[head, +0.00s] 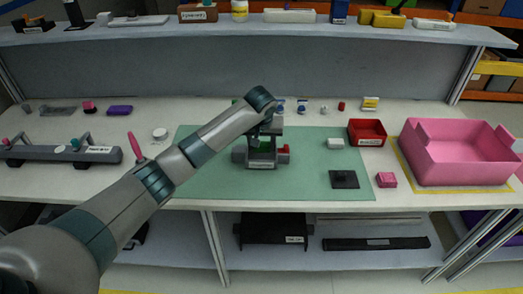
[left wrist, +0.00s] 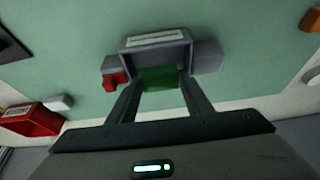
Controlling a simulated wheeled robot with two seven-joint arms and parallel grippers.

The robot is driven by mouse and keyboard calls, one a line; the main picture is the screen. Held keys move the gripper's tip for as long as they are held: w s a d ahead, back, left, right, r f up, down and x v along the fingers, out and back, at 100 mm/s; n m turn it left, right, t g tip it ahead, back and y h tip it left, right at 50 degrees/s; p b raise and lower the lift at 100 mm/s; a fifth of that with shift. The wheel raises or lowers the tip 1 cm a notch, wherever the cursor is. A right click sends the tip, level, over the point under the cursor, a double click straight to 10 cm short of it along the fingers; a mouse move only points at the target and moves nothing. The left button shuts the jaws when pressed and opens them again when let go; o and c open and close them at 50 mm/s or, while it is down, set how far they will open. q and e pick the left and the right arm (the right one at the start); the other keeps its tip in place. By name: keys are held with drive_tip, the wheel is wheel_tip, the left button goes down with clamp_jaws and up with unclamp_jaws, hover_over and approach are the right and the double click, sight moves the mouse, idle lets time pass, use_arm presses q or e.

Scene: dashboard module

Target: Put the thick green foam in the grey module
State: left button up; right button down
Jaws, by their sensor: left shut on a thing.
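The grey module (head: 262,161) stands on the green mat, with a white label on its front. My left gripper (head: 263,140) reaches down over it from above. In the left wrist view, the green foam (left wrist: 160,78) sits between the two fingertips of my left gripper (left wrist: 160,88), which is shut on it. The foam is at the open middle of the grey module (left wrist: 156,50), between its side blocks. I cannot tell how deep the foam sits in the module. In the head view the foam is mostly hidden by my gripper. My right gripper is not in view.
A red part (left wrist: 115,79) is at one side of the module. On the right are a red bin (head: 367,132), a white block (head: 336,143), a black plate (head: 344,180) and a pink crate (head: 455,165). The mat (head: 215,180) is clear left of the module.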

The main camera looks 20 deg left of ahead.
sight(261, 149)
use_arm(q)
drive_tip(key=shift+f, duration=0.1)
wheel_tip(261, 149, down, 3)
drive_tip(key=shift+r+p, duration=0.2)
drive_tip(key=shift+p, duration=0.45)
drive_tip(key=shift+f, duration=0.55)
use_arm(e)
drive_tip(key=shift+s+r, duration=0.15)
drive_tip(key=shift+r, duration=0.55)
use_arm(q)
drive_tip(key=shift+f, duration=0.15)
drive_tip(key=o, duration=0.7)
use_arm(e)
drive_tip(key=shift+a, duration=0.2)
